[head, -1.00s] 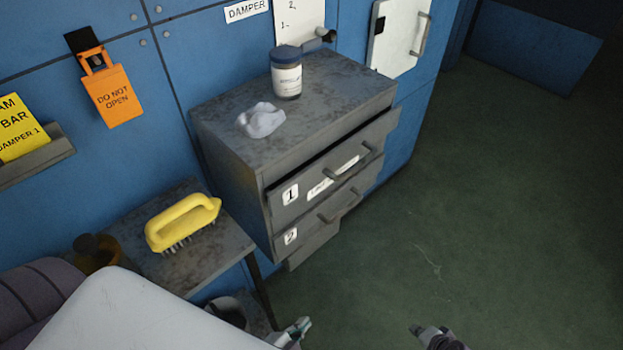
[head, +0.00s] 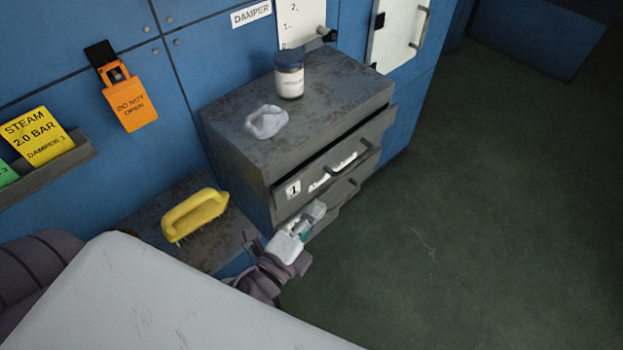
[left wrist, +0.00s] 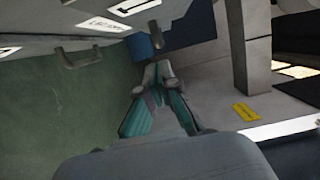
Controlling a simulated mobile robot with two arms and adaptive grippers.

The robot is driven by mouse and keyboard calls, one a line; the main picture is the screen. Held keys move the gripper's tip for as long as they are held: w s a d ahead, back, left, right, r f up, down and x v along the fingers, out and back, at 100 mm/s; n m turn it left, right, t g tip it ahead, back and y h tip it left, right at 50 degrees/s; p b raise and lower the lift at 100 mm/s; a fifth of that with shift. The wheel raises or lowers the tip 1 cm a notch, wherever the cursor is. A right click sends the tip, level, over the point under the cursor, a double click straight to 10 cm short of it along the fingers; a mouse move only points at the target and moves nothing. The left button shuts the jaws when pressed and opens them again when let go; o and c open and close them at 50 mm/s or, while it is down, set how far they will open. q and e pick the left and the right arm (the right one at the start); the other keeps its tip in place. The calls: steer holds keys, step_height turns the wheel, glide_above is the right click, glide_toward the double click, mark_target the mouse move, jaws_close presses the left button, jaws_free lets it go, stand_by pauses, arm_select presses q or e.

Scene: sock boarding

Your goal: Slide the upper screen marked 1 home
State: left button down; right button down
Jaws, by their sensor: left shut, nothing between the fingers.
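The upper screen marked 1 (head: 316,186) is a grey drawer-like front with a bar handle (head: 349,162). It stands out from the grey cabinet (head: 235,160), with a dark gap along its top edge. My left gripper (head: 314,213) is shut and empty, in front of the cabinet, just below the number 1 plate in the picture. It covers part of the lower screen (head: 352,196). In the left wrist view my shut fingers (left wrist: 158,72) point towards the cabinet's lower side, and a numbered plate (left wrist: 133,7) shows at the top. Contact cannot be told. My right gripper is out of view.
A yellow-handled brush (head: 194,214) rests on a low side table (head: 145,219) at left. The green floor (head: 480,220) to the right is clear.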

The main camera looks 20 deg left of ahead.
mark_target(303, 183)
arm_select(q)
steer(key=w, duration=0.1)
steer(key=w+a+p, duration=0.1)
steer(key=w, duration=0.1)
steer(key=w+a+p, duration=0.1)
steer(key=w, duration=0.1)
steer(key=shift+w+a, duration=0.1)
steer(key=shift+a, duration=0.05)
steer(key=shift+w+a, duration=0.1)
steer(key=shift+a, duration=0.3)
steer(key=shift+w+a+p, duration=0.2)
steer(key=shift+a, duration=0.3)
steer(key=shift+w+a+p, duration=0.2)
steer(key=shift+a, duration=0.25)
steer(key=shift+r, duration=0.1)
